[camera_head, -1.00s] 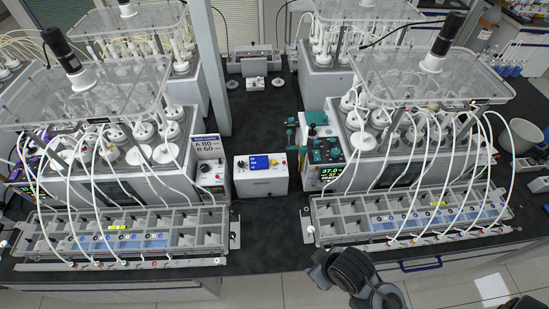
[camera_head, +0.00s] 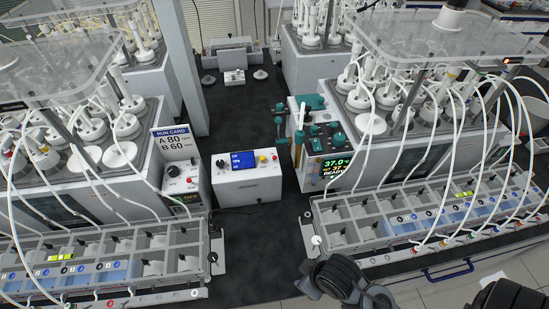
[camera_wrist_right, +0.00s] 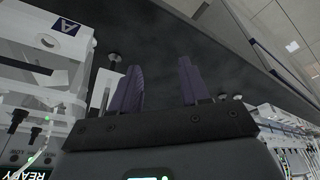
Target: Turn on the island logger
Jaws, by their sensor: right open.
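A white box that I take to be the island logger (camera_head: 246,178) stands on the dark bench between the two reactor stations in the head view. Its front has a black knob at the left, a lit blue screen (camera_head: 244,158) with small text, and yellow and red buttons (camera_head: 268,158) at the right. My right arm enters at the bottom, right of the middle, in front of the bench and apart from the box. My right gripper (camera_wrist_right: 160,68) is open and empty in the right wrist view, its dark fingers well apart. My left gripper is out of view.
A small control box (camera_head: 182,185) with a run card (camera_head: 174,143) reading A 80, B 60 stands to the left. A teal-fitted unit with a lit display (camera_head: 336,167) stands to the right. Tube-covered racks (camera_head: 440,215) flank the clear bench strip (camera_head: 262,240).

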